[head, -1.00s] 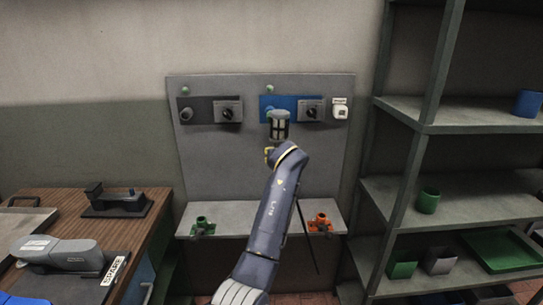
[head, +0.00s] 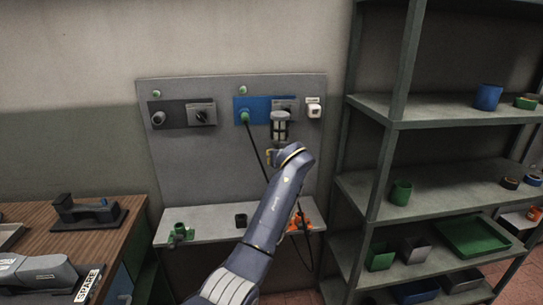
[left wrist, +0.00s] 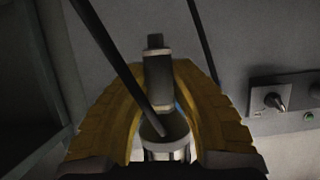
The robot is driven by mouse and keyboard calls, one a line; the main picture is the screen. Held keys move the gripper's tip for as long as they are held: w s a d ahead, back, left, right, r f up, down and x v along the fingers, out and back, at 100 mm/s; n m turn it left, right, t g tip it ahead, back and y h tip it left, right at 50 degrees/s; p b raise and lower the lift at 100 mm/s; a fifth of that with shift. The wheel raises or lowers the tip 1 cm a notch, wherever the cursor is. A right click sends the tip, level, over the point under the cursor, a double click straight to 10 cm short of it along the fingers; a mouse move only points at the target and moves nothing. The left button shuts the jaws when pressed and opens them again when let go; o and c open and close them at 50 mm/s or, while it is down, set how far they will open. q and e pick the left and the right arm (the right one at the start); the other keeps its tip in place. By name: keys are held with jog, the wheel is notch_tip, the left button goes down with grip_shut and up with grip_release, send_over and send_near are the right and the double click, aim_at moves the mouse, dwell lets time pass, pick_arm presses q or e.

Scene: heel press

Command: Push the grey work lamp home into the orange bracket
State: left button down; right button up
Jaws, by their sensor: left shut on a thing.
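The grey work lamp (head: 280,130) has a grey cap and a caged light body. It is upright in the head view, in front of the back panel and well above the shelf. My left gripper (head: 272,156) is just below it. In the left wrist view the yellow fingers (left wrist: 160,105) are shut around the lamp's grey stem (left wrist: 157,75). The orange bracket (head: 300,223) sits on the shelf's right end, below the lamp and apart from it. My arm partly hides the bracket. My right gripper is in neither view.
A dark cable (head: 258,150) hangs from a green plug (head: 245,116) on the blue panel (head: 256,104) and passes behind my arm. A green bracket (head: 179,234) and a dark cup (head: 241,220) are on the shelf (head: 212,220). A metal rack (head: 375,150) stands close on the right.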

pick_arm(q)
jog(key=d, duration=0.9)
jog(key=shift+d+r, duration=0.15)
jog(key=shift+r, duration=0.1)
jog(key=shift+f, duration=0.15)
dwell(0.4)
jog(key=f, duration=1.2)
jog(key=d+f, duration=0.1)
jog(key=f, duration=0.6)
jog(key=shift+s, duration=0.3)
jog(key=shift+w+a+f, duration=0.1)
jog(key=shift+f, duration=0.3)
jog(key=shift+w+a+f, duration=0.2)
jog(key=shift+a+f, duration=0.2)
dwell(3.4)
